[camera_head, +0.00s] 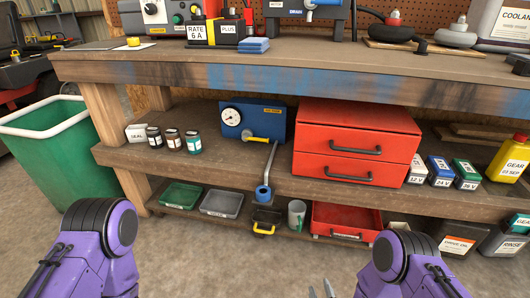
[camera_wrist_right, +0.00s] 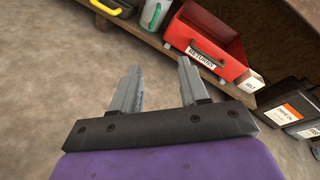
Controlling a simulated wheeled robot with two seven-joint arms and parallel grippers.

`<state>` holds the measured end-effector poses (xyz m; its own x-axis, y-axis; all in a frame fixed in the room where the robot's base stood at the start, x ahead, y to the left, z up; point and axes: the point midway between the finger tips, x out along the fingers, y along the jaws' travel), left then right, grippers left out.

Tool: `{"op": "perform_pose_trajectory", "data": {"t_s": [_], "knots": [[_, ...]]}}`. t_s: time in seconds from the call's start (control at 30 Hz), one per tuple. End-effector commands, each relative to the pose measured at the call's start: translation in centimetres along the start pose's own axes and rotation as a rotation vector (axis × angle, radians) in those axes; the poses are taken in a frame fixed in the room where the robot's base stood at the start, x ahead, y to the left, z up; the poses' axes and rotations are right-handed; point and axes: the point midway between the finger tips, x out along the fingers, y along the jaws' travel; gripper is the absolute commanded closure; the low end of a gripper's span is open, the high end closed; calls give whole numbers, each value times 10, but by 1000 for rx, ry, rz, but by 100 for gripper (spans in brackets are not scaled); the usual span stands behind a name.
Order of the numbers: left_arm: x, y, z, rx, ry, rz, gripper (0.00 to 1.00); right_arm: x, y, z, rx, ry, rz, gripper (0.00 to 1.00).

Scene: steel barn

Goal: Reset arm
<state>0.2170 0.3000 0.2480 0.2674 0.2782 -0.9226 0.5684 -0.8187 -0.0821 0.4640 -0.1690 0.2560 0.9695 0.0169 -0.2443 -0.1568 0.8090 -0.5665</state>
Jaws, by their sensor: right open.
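My right gripper (camera_wrist_right: 160,85) is open and empty in the right wrist view, its two grey fingers apart above the concrete floor. In the head view its fingertips (camera_head: 321,290) just show at the bottom edge, in front of the workbench (camera_head: 215,208). My right arm is purple and black at the lower right. My left arm is at the lower left, and its gripper is out of view. Neither arm appears to touch the bench.
A green bin (camera_head: 60,150) stands left of the bench. A red drawer unit (camera_head: 355,120) and blue gauge box (camera_head: 232,122) sit on the middle shelf. A red tray (camera_wrist_right: 190,48) juts from the low shelf. The floor (camera_head: 200,265) between my arms is clear.

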Motion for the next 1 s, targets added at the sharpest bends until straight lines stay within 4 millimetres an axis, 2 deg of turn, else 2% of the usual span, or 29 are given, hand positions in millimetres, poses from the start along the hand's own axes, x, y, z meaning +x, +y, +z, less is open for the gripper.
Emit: {"op": "perform_pose_trajectory", "data": {"t_s": [0.17, 0.27, 0.4, 0.6, 0.8, 0.87, 1.0], "knots": [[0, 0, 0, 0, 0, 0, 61, -30, -3, -30, -432, 143, 132, 56], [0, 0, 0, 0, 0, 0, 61, -56, -8, -52, -730, 227, 257, 56], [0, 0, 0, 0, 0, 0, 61, -106, -21, -85, -1173, 321, 511, 56], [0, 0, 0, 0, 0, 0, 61, -178, -44, -116, -1623, 346, 902, 56], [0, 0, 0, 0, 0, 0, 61, -242, -66, -131, -1884, 278, 1261, 56], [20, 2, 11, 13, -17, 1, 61, -236, -51, -148, -1883, 257, 1273, 56], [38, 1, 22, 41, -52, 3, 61, -235, -34, -163, -1879, 219, 1310, 56]]}}
